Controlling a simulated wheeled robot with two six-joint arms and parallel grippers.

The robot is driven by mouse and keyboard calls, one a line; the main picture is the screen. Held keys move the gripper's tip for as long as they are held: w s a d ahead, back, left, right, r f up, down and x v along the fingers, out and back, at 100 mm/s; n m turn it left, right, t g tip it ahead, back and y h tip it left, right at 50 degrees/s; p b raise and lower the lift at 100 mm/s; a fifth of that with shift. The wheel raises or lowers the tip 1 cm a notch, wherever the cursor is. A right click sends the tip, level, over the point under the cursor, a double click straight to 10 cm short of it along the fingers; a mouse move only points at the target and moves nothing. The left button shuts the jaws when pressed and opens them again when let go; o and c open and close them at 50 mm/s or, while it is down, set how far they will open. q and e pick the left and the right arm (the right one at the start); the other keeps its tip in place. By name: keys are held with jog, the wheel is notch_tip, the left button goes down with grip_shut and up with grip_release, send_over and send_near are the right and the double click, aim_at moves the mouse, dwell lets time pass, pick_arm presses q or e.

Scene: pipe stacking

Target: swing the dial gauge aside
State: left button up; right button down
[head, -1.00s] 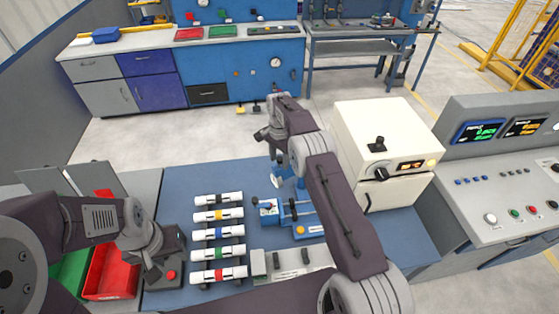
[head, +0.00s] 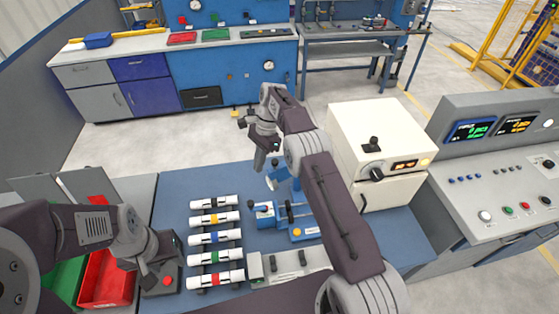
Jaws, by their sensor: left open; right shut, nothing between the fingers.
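My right gripper (head: 260,164) points down, shut and empty, above the back of the blue fixture (head: 302,233) on the bench. A small pale, rounded part (head: 270,183) shows just below its tip; I cannot tell whether this is the dial gauge or whether the two touch. My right forearm hides part of the fixture. My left gripper (head: 150,270) is low at the left, open, beside a dark box with a red button (head: 167,281); its fingertips are hard to make out.
Several white pipes with coloured bands (head: 215,239) lie on a rack left of the fixture. A cream machine (head: 383,150) stands to the right, with a control console (head: 490,170) beyond it. A red bin (head: 105,283) is at the lower left.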

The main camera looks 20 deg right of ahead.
jog(key=s+a+f+m+y+b, duration=0.3)
jog(key=s+a+m+y, duration=0.1)
jog(key=s+m+y, duration=0.7)
jog(key=d+f+m+t+h+b, duration=0.2)
jog(key=d+f+m+t+b, duration=0.15)
jog(key=d+m+t, duration=1.45)
jog(key=m+g+p, duration=0.3)
jog(key=p, duration=0.1)
send_over(286, 169)
jog(key=s+a, duration=0.3)
jog(key=s, duration=0.2)
jog(key=shift+w+r, duration=0.1)
jog(key=shift+r, duration=0.05)
jog(key=shift+n, duration=0.3)
